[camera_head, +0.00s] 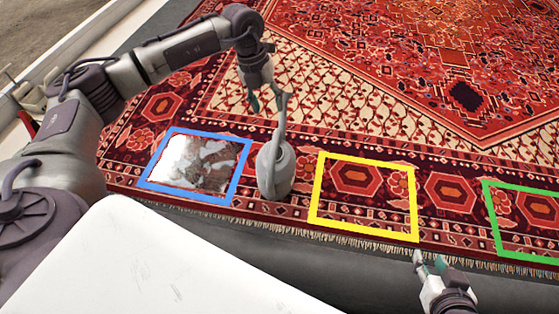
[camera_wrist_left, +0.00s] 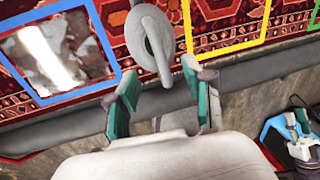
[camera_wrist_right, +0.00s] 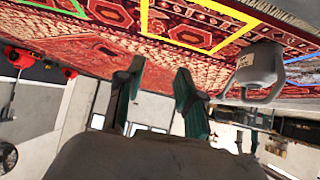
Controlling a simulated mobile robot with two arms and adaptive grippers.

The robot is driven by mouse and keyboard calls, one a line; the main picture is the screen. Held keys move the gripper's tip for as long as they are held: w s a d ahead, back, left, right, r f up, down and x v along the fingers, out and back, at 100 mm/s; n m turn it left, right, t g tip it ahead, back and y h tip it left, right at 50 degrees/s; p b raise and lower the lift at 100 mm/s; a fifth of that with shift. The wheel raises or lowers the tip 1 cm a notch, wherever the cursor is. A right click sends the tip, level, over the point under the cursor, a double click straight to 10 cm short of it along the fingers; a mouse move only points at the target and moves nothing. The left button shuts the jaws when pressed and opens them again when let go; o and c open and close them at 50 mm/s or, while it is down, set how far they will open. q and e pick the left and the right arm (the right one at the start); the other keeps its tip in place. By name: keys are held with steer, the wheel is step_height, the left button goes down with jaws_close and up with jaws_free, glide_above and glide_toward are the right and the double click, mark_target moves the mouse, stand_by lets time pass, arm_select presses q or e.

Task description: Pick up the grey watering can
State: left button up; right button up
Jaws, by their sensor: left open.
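The grey watering can (camera_head: 274,172) stands upright on the red patterned rug, between the blue and yellow frames. Its long spout rises toward my left gripper (camera_head: 265,101), which is open just above the can. In the left wrist view the can (camera_wrist_left: 151,34) lies beyond the fingertips, with its narrow part pointing to the gap between my open fingers (camera_wrist_left: 160,82). I cannot tell whether they touch it. My right gripper (camera_head: 429,259) is open and empty by the rug's fringed edge. The right wrist view shows the can (camera_wrist_right: 258,66) to the right of its fingers.
A blue frame (camera_head: 146,181) around a shiny wet patch (camera_head: 195,162) lies left of the can. A yellow frame (camera_head: 314,188) lies close on its right, and a green frame (camera_head: 490,213) further right. The rug (camera_head: 400,80) behind is clear.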

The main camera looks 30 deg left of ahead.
mark_target(275, 136)
arm_select(q)
steer(key=b+x, duration=0.2)
steer(key=x, duration=0.6)
steer(key=shift+s+a, duration=0.1)
steer(key=shift+a, duration=0.05)
steer(key=shift+f, duration=0.3)
steer(key=b+x, duration=0.2)
steer(key=x, duration=0.2)
steer(key=shift+f, duration=0.45)
arm_select(e)
steer(key=w+a+r+t+y, duration=0.1)
steer(key=w+r+t, duration=0.1)
steer(key=r+t, duration=0.3)
steer(key=w+a+r+t+y, duration=0.2)
steer(key=r+t, duration=0.4)
steer(key=r, duration=0.4)
steer(key=shift+w+a+r, duration=0.3)
steer(key=shift+w+r, duration=0.05)
steer(key=shift+r, duration=0.05)
arm_select(q)
steer(key=shift+c, duration=0.2)
jaws_close()
